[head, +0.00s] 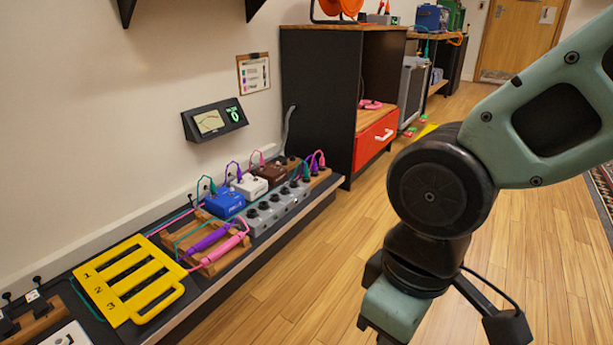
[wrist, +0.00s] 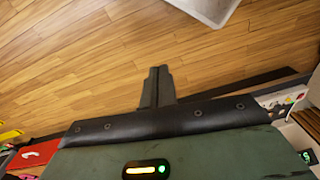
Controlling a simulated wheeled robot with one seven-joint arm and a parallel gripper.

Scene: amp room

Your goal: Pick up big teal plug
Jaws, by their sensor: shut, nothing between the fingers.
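A wooden rack (head: 203,264) on the low bench holds a large purple plug (head: 208,239) and a large pink plug (head: 221,251). Teal cable (head: 178,243) runs by this rack, but I cannot make out a big teal plug for certain. Small teal leads (head: 204,180) rise by the blue pedal (head: 224,204). My gripper is to the right of the bench, over the floor, with its fingertips outside the head view. In the wrist view my gripper (wrist: 158,74) has its fingers together, with nothing between them and bare floor behind.
A yellow slotted frame (head: 130,281) lies left of the rack on the bench. Grey pedals (head: 262,219) and a brown pedal (head: 273,175) stand to its right. A black cabinet with a red drawer (head: 375,140) stands beyond. The wooden floor (head: 300,280) beside the bench is clear.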

